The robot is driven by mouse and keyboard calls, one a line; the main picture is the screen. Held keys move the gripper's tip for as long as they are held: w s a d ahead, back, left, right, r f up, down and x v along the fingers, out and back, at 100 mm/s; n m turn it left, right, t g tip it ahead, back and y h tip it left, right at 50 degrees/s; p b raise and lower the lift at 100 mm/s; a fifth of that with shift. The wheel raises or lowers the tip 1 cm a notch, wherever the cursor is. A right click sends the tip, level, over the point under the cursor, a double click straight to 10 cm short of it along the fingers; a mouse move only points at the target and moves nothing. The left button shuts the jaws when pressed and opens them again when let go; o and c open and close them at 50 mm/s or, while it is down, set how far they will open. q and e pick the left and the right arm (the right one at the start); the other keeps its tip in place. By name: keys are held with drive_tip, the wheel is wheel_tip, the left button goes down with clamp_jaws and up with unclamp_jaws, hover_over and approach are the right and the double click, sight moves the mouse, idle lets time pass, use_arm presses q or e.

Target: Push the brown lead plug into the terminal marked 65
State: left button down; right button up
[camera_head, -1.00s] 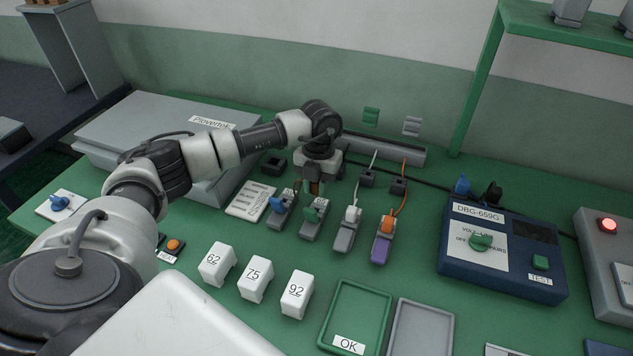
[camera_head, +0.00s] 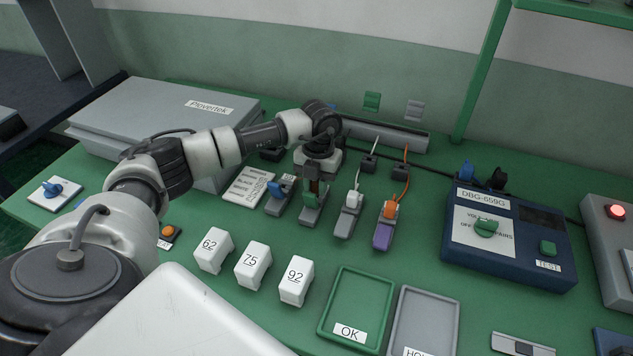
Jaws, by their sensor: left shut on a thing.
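My left gripper (camera_head: 314,186) points down over the row of terminals, shut on the brown lead plug (camera_head: 314,187). Only a small part of the plug shows below the wrist. No terminal number is readable, so I cannot tell which is 65. My right gripper is not in view.
White boxes marked 62 (camera_head: 212,250), 75 (camera_head: 253,266) and 92 (camera_head: 296,282) stand in front. The green OK tray (camera_head: 325,318) and a grey tray (camera_head: 451,320) lie nearer. A blue meter (camera_head: 508,272) stands right, a grey case (camera_head: 165,108) back left.

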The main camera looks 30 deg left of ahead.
use_arm(q)
drive_tip(key=shift+f+b, duration=0.4)
drive_tip(key=shift+f, duration=0.3)
drive_tip(key=c, duration=0.9)
unclamp_jaws()
drive_tip(key=shift+o, duration=0.2)
